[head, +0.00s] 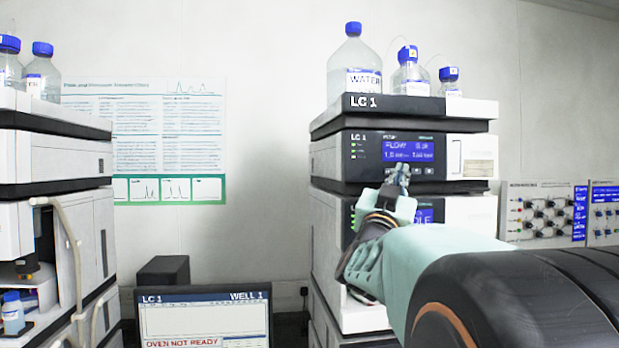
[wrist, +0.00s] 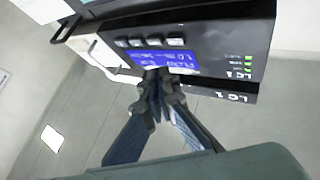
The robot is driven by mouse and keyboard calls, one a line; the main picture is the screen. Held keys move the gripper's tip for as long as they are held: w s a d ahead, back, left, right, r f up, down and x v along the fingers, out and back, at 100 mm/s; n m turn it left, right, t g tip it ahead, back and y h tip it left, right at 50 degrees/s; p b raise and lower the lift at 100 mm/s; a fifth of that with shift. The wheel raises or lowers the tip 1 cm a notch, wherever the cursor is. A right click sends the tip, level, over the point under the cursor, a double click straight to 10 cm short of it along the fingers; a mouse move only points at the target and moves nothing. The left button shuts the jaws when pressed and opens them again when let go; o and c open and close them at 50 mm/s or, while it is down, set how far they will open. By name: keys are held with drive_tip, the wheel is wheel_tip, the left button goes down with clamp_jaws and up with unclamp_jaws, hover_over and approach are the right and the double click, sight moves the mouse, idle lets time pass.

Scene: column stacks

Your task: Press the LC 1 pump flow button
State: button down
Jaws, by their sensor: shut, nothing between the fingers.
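The LC 1 pump module (head: 340,158) sits in the stack right of centre, with a lit blue display (head: 408,148) reading FLOW. Small buttons (head: 429,171) line up below that display, some hidden behind my gripper. The wrist view shows the pump panel upside down, with its display (wrist: 165,62) and a row of several buttons (wrist: 137,43); I cannot read which is the flow button. My gripper (head: 402,172) is shut and empty, its tips in front of the panel. In the wrist view the tips (wrist: 158,78) overlap the display's edge nearest my gripper; contact cannot be told.
Bottles, one labelled WATER (head: 353,72), stand on the LC 1 top tray (head: 400,105). Below the pump, another module with a blue display (head: 424,216) is partly behind my arm. A monitor (head: 203,318) reads OVEN NOT READY. Another instrument stack (head: 60,150) stands left.

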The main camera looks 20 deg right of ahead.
drive_tip(key=shift+s+a+b, duration=0.15)
drive_tip(key=shift+s+b, duration=0.1)
drive_tip(key=shift+s, duration=0.4)
drive_tip(key=shift+s+a+b, duration=0.15)
drive_tip(key=shift+s+b, duration=0.05)
drive_tip(key=shift+s, duration=0.4)
drive_tip(key=shift+w, duration=0.1)
